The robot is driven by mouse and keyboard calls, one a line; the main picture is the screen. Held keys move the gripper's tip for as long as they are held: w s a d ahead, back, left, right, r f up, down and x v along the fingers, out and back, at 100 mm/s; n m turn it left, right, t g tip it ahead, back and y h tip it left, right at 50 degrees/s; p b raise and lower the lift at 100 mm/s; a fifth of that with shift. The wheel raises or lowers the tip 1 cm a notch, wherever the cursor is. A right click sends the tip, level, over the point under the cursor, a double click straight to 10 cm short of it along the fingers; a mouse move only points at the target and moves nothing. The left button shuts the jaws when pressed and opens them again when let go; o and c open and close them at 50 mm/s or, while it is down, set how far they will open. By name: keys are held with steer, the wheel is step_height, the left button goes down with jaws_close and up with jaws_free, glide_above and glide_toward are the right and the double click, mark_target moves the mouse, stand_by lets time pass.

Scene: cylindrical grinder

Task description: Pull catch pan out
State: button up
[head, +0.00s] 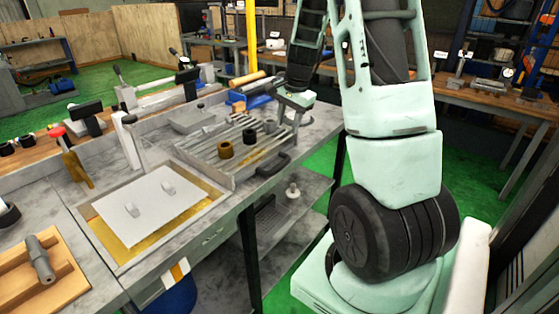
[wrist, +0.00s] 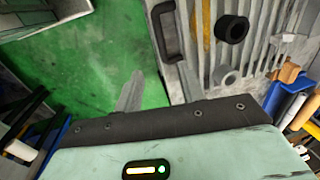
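The catch pan appears to be the grey ribbed tray (head: 232,177) on the bench, with a black handle (head: 273,165) on its near right side. In the wrist view the handle (wrist: 166,32) shows at upper middle, along the tray's edge. My gripper (head: 297,118) is over the tray's far right end, partly hidden by its own wrist in the head view. In the wrist view its two grey fingers (wrist: 158,75) stand apart with nothing between them. The handle is beyond the fingertips, apart from them.
Rings lie on the tray, including a brown one (head: 225,149) and a black one (wrist: 232,29). A blue object (wrist: 290,105) is right of my gripper. A white sheet (head: 150,205) lies in a framed recess to the left. Green floor (wrist: 80,60) is open beside the bench.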

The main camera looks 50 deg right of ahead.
mark_target(279, 165)
steer(key=w+f, duration=0.1)
steer(key=f, duration=0.4)
steer(key=w+f+p, duration=0.1)
steer(key=f, duration=0.4)
steer(key=w+f, duration=0.1)
steer(key=f, duration=0.4)
steer(key=shift+w+f+p, duration=0.1)
steer(key=shift+f+p, duration=0.15)
steer(key=shift+p, duration=0.1)
jaws_close()
